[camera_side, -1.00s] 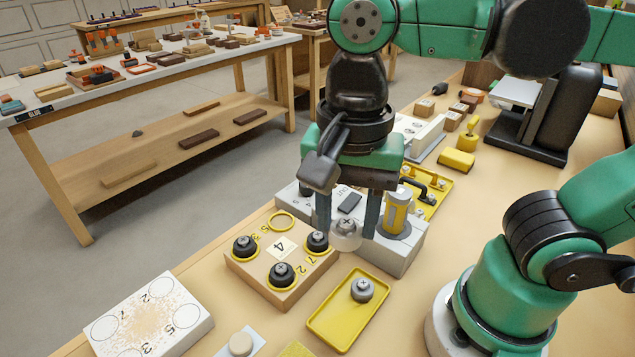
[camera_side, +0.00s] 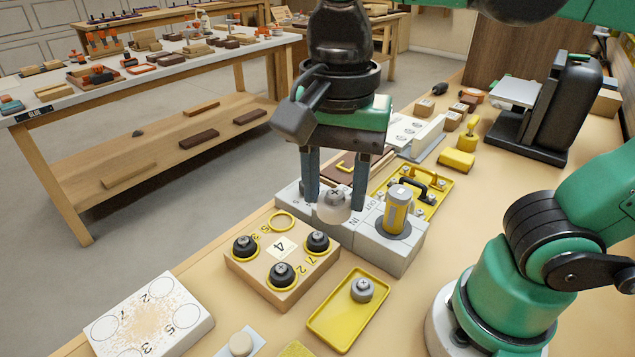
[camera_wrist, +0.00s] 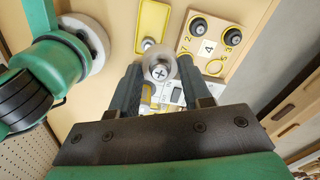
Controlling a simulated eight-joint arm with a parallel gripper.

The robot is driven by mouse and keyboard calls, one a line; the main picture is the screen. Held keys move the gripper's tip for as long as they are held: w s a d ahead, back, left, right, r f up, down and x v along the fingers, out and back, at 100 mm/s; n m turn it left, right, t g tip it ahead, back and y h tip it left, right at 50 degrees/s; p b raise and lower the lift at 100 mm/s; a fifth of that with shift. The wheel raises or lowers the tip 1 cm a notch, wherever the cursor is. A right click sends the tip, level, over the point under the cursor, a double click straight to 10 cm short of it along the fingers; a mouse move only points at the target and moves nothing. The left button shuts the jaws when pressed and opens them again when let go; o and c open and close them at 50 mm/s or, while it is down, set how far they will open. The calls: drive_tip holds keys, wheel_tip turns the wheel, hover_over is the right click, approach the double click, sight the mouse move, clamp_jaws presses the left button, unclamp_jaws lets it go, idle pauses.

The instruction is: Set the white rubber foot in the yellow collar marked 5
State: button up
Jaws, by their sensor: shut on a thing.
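My gripper (camera_side: 334,200) is shut on the white rubber foot (camera_side: 335,210), a pale round piece with a cross-head screw in its middle. The foot also shows between the fingers in the wrist view (camera_wrist: 159,70). It is held in front of the grey IN/OUT block in the side view; its exact height is unclear. The wooden block (camera_side: 262,278) carries yellow collars, three of them with black feet in. The empty yellow collar (camera_side: 281,221) is at its far corner, near the small digits 5 and 3, left of the held foot.
A yellow tray (camera_side: 325,333) with a grey foot (camera_side: 362,290) lies at the front. The grey block (camera_side: 405,257) bears a yellow cylinder (camera_side: 396,214). A white numbered board (camera_side: 190,333) is at front left. The black feet stand close to the empty collar.

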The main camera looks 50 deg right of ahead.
drive_tip(key=w+d+f+m, duration=0.3)
drive_tip(key=w+f, duration=0.2)
drive_tip(key=w, duration=0.5)
drive_tip(key=m, duration=0.2)
approach(282, 223)
drive_tip(key=shift+f, duration=2.75)
drive_tip(key=shift+f, duration=0.45)
drive_tip(key=o, duration=1.1)
drive_tip(key=shift+c, duration=0.2)
drive_tip(key=shift+o, duration=0.2)
drive_tip(key=shift+o, duration=1)
